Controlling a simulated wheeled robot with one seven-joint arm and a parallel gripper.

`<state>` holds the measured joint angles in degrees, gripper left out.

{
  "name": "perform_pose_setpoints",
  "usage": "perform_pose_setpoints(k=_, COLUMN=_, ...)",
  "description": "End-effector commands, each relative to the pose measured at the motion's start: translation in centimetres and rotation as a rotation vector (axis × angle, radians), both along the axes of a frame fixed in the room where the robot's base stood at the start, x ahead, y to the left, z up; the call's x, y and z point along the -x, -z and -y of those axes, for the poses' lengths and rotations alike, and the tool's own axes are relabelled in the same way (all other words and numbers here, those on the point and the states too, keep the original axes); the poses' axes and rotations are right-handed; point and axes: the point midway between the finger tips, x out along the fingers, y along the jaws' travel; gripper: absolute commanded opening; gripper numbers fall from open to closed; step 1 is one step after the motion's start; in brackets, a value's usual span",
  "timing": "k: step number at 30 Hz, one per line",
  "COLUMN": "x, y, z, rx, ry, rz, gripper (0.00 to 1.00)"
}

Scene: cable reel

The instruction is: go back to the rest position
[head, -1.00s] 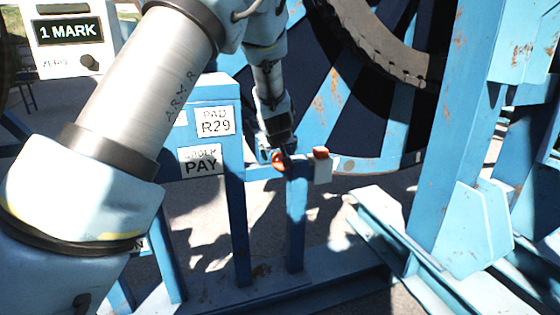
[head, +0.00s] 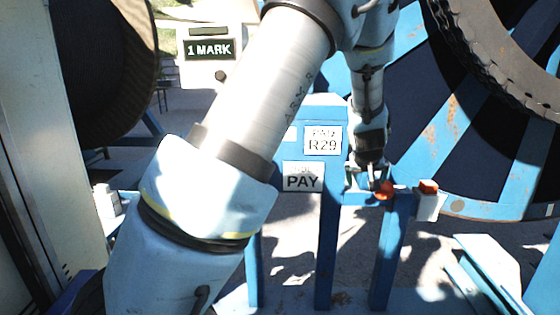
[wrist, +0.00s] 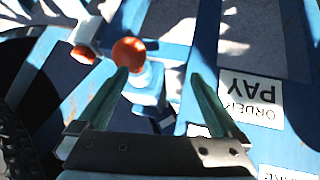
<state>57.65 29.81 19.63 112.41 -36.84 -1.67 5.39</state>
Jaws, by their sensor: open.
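My gripper (head: 366,182) hangs at the blue post, just left of an orange ball-shaped knob (head: 384,190). In the wrist view, my gripper (wrist: 160,82) has its two fingers spread apart with nothing held between them. The orange knob (wrist: 129,53) shows by the left fingertip, on a pale blue mount; I cannot tell whether they touch. My arm (head: 270,105) reaches across the middle of the head view.
A white box with an orange top (head: 428,204) sits right of the knob. A blue panel bears signs R29 (head: 323,140) and PAY (head: 303,177). A "1 MARK" display (head: 210,49) stands behind my arm. A large blue reel (head: 440,135) fills the right.

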Motion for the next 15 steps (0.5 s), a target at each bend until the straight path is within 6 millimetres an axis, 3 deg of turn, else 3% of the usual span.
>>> perform_pose_setpoints(k=1, x=-0.2, y=0.0, z=-3.4, rx=-0.012, ry=-0.024, rz=-0.036, gripper=1.00)
perform_pose_setpoints(k=7, x=3.0, y=0.7, z=-15.9, rx=-0.083, ry=-0.064, rz=-0.205, gripper=1.00)
perform_pose_setpoints(k=12, x=8.4, y=1.1, z=-25.2, rx=-0.152, ry=-0.089, rz=-0.339, gripper=1.00)
perform_pose_setpoints(k=15, x=12.0, y=1.3, z=-29.6, rx=-0.194, ry=-0.103, rz=-0.408, gripper=1.00)
